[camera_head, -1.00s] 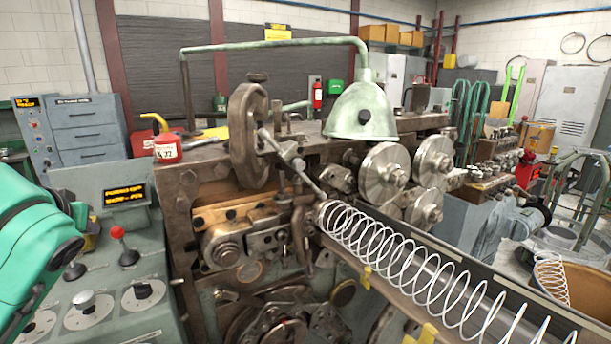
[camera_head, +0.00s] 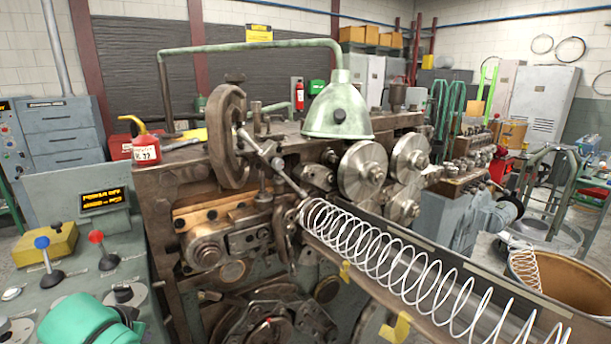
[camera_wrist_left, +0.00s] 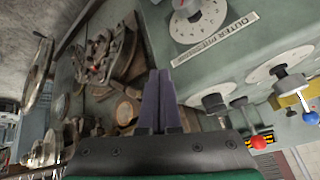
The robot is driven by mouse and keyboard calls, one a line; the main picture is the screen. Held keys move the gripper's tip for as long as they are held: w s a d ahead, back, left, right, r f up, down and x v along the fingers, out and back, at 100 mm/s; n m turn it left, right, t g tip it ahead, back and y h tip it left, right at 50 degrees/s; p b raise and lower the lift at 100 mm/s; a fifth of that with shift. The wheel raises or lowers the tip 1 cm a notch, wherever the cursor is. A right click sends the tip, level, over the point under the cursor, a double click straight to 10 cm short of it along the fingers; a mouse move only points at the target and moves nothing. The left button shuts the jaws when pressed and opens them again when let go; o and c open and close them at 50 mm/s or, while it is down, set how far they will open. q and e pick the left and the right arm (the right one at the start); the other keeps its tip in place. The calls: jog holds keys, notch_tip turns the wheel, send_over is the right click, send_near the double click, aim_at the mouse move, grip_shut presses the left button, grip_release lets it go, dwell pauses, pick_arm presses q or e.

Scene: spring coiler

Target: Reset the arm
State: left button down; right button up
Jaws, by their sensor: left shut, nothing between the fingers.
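My left gripper (camera_wrist_left: 158,98) shows in the left wrist view with its two dark fingers together and nothing between them. It points along the front of the grey-green control panel (camera_wrist_left: 235,50) and touches nothing that I can see. In the head view only a teal part of my left arm shows at the bottom left, over the control panel (camera_head: 80,200); its gripper is out of that picture. A blue-knob lever (camera_head: 43,245) and a red-knob lever (camera_head: 98,240) stand on the panel. My right gripper is in neither view.
The spring coiler (camera_head: 200,190) fills the middle, with a white wire spring (camera_head: 390,260) lying in its chute. A red oil can (camera_head: 145,150) stands on top at the left. A barrel (camera_head: 545,285) stands at the right.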

pick_arm(q)
jog(key=s+d+f+m+g+h, duration=0.1)
jog(key=s+d+f+g, duration=0.1)
jog(key=s+d+f, duration=0.6)
jog(key=s+d+f+m+g+h, duration=0.15)
jog(key=s+d+f, duration=0.3)
jog(key=f, duration=0.45)
notch_tip(320, 180, down, 14)
jog(key=s+a+f+g, duration=0.1)
jog(key=s+f, duration=0.9)
jog(key=f, duration=0.1)
jog(key=s+a+f+g, duration=0.1)
jog(key=s+a+f, duration=0.1)
jog(key=s+f, duration=0.8)
jog(key=shift+a+f, duration=0.3)
jog(key=shift+f, duration=0.3)
jog(key=shift+m, duration=0.25)
